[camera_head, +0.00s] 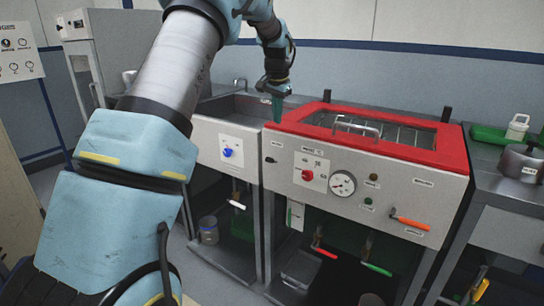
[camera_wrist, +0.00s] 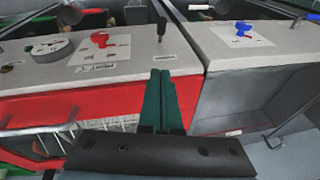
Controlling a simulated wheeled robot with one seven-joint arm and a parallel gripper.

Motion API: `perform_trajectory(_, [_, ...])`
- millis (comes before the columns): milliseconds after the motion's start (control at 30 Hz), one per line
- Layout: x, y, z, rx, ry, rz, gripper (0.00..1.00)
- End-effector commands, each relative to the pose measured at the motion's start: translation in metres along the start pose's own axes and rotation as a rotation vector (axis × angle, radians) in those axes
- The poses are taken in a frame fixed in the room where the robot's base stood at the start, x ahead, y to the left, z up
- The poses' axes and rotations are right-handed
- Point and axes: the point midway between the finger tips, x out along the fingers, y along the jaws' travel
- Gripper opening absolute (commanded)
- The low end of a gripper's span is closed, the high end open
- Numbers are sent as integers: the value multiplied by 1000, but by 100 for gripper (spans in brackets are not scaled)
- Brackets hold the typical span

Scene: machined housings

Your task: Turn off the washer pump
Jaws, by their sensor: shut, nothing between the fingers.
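The washer is a grey cabinet (camera_head: 325,175) with a red lid frame (camera_head: 440,152). Its front panel carries a red knob (camera_head: 307,175), a round gauge (camera_head: 342,184) and a small black switch (camera_head: 270,159) at the left end. In the wrist view the red knob (camera_wrist: 101,38) and the black switch (camera_wrist: 161,28) also show. The labels are too small to read, so I cannot tell which control is the pump's.
A sink unit with a blue knob (camera_head: 228,152) stands left of the washer. Orange (camera_head: 410,222), red (camera_head: 324,251) and green (camera_head: 377,269) handles sit low on the washer. A pot (camera_head: 522,162) stands on the right counter. A lid handle (camera_head: 357,127) rises above the red frame.

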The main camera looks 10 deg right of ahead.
Motion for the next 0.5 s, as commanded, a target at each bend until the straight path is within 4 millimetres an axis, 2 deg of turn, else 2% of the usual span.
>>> perform_trajectory(333, [1, 0, 0, -1, 0, 0, 0])
perform_trajectory(500, [17, 0, 0, -1, -3, 1, 0])
